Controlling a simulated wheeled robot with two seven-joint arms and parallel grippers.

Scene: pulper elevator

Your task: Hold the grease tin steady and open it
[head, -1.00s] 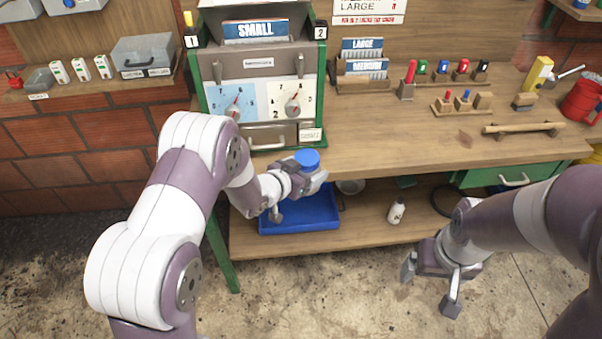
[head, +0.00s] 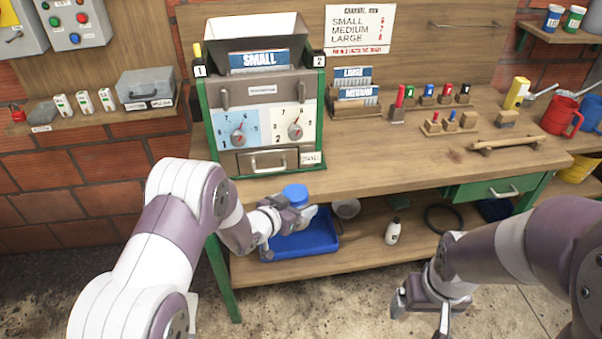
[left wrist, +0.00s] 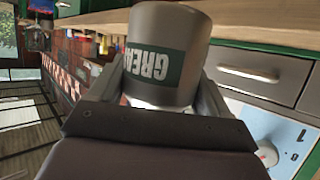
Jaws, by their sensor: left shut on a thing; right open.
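The grease tin is held upright in my left gripper (head: 298,214), in front of the workbench's edge and above the blue tray. In the head view its blue lid (head: 295,193) shows on top, above the fingers. In the left wrist view the grey tin (left wrist: 168,22) with a green label stands between the two fingers, its lettering upside down; its lid end is hidden behind the gripper. My right gripper (head: 420,306) is open and empty, low at the right, well apart from the tin.
The workbench (head: 400,165) carries a grey-green machine (head: 262,95) with two dials behind the tin. On the lower shelf are the blue tray (head: 320,240), a white bottle (head: 393,232) and a dark ring (head: 444,219). The space between my grippers, before the bench, looks clear.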

